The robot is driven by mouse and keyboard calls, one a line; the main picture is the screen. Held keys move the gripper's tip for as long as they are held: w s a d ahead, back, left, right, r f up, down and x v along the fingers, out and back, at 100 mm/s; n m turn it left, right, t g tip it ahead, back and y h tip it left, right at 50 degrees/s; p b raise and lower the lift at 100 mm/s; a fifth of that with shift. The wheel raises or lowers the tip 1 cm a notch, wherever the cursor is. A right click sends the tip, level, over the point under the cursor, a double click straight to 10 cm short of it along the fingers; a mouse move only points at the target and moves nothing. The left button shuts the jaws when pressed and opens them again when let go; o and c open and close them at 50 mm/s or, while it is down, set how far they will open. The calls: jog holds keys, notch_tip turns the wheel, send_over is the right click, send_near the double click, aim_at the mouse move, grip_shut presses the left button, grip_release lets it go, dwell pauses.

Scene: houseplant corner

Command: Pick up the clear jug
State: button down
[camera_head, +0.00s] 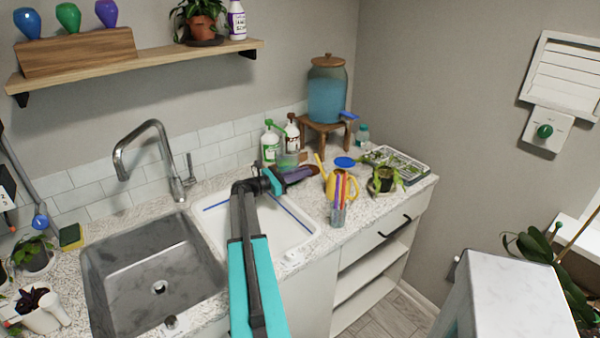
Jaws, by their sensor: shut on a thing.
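The clear jug (287,159) looks like a small, see-through, greenish shape on the counter, just behind my gripper and in front of the bottles. My gripper (288,177) reaches over the white drainboard beside the sink and is shut, with its tips at the jug. The jug is partly hidden by my gripper, so its handle and the exact grip cannot be made out. I cannot tell whether its base touches the counter. A dark purple-brown piece (300,174) shows at the gripper's right side; what it is is unclear.
Bottles (269,145) stand close behind. A yellow watering can (347,187) and a cup of coloured sticks (338,214) stand to the right. A glass dispenser (327,97) sits on a wooden stand at the back. The sink (150,262) at left is empty.

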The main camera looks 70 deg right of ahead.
jog(key=shift+r+b, duration=0.55)
jog(key=shift+r, duration=0.6)
jog(key=s+a+r+b, duration=0.1)
jog(key=s+a+b, duration=0.1)
jog(key=a, duration=0.5)
jog(key=s+a+r+b, duration=0.1)
jog(key=s+a+b, duration=0.1)
jog(key=s+a, duration=0.3)
jog(key=shift+s+a+r, duration=0.3)
jog(key=shift+a, duration=0.75)
jog(key=shift+w, duration=0.1)
